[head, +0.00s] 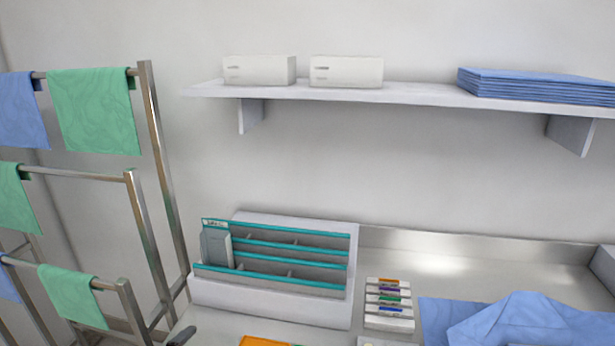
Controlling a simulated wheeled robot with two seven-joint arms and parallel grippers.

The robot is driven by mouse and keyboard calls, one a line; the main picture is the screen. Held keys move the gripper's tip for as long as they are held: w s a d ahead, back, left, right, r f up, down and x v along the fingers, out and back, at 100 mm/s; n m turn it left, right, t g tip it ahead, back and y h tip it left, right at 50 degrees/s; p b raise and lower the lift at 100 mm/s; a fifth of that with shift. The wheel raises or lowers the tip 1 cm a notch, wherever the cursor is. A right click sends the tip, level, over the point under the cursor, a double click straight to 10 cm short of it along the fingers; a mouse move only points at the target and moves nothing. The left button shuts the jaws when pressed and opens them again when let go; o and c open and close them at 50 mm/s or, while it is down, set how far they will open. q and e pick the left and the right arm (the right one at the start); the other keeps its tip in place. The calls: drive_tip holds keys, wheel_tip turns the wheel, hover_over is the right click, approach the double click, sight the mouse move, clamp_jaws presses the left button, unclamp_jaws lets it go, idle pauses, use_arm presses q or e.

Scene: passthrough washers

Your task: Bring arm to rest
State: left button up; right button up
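A small dark grey tip (182,336) shows at the bottom edge, left of centre, in front of the sorting rack. It looks like the end of my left gripper, but too little of it shows to tell whether it is open or shut, or whether it holds anything. My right gripper and both arms are out of view.
A white rack with teal-edged slots (270,303) stands on the metal counter (440,265), one grey packet (216,247) in it. A small labelled stack (389,305) and blue cloth (520,322) lie right. A towel rail (165,170) stands left; a shelf (420,95) hangs above.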

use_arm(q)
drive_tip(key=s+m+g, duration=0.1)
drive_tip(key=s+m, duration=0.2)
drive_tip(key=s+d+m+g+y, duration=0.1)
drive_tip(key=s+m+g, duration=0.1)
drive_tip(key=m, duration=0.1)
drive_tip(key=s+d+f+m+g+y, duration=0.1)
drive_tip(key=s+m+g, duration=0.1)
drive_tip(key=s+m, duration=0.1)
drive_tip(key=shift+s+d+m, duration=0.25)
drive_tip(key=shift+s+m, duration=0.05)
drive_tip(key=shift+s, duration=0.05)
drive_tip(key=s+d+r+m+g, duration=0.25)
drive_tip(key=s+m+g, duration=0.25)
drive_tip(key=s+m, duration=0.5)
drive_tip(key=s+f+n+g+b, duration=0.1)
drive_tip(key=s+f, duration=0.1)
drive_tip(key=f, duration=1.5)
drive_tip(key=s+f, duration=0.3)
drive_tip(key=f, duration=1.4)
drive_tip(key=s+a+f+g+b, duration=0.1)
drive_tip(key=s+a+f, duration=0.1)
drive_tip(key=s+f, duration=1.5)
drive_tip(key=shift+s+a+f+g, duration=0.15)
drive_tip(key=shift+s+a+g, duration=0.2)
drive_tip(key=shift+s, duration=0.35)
